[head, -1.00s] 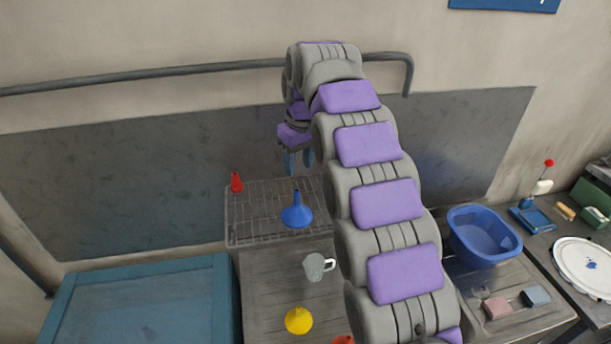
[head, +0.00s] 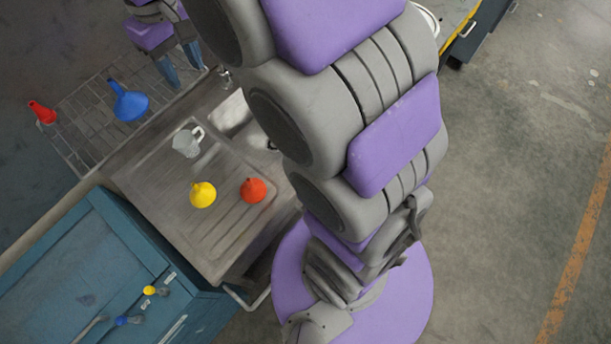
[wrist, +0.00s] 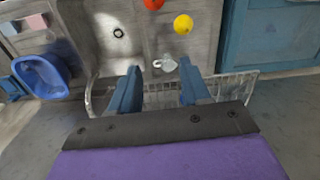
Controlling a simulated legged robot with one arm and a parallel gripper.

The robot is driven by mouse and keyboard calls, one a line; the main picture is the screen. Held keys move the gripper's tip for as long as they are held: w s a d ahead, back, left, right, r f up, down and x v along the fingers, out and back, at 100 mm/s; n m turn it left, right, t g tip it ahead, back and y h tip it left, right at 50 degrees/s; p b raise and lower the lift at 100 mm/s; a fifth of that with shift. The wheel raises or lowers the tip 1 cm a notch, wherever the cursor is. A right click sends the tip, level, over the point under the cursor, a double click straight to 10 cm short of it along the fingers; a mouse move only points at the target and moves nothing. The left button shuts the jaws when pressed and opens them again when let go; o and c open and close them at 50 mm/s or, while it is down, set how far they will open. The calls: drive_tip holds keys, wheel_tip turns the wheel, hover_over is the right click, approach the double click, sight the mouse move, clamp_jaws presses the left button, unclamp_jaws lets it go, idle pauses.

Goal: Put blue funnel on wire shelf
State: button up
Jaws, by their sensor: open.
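The blue funnel (head: 128,103) rests on the wire shelf (head: 84,101), wide end down and spout up, tilted in the picture by the camera's angle. My gripper (head: 181,66) is open and empty, to the right of the funnel in the head view and apart from it. In the wrist view my open gripper's two blue fingers (wrist: 160,84) hang over part of the wire shelf (wrist: 238,87). I cannot make out the blue funnel in the wrist view.
A red bottle-like piece (head: 42,112) stands on the shelf's left end. A grey jug (head: 187,142), yellow funnel (head: 203,195) and orange-red funnel (head: 253,190) stand on the metal drainboard. A teal cabinet (head: 75,262) is at lower left. A blue tub (wrist: 42,76) shows in the wrist view.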

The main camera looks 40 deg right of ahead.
drive_tip(key=s+d+f+m, duration=0.1)
drive_tip(key=s+d+f, duration=0.1)
drive_tip(key=s, duration=0.7)
drive_tip(key=s+d+f+m+g, duration=0.1)
drive_tip(key=s+f, duration=0.3)
drive_tip(key=s, duration=0.5)
drive_tip(key=s+d+f+m, duration=0.2)
drive_tip(key=s+d+f, duration=0.2)
drive_tip(key=s, duration=0.5)
drive_tip(key=shift+s+g, duration=0.3)
drive_tip(key=shift+s, duration=0.05)
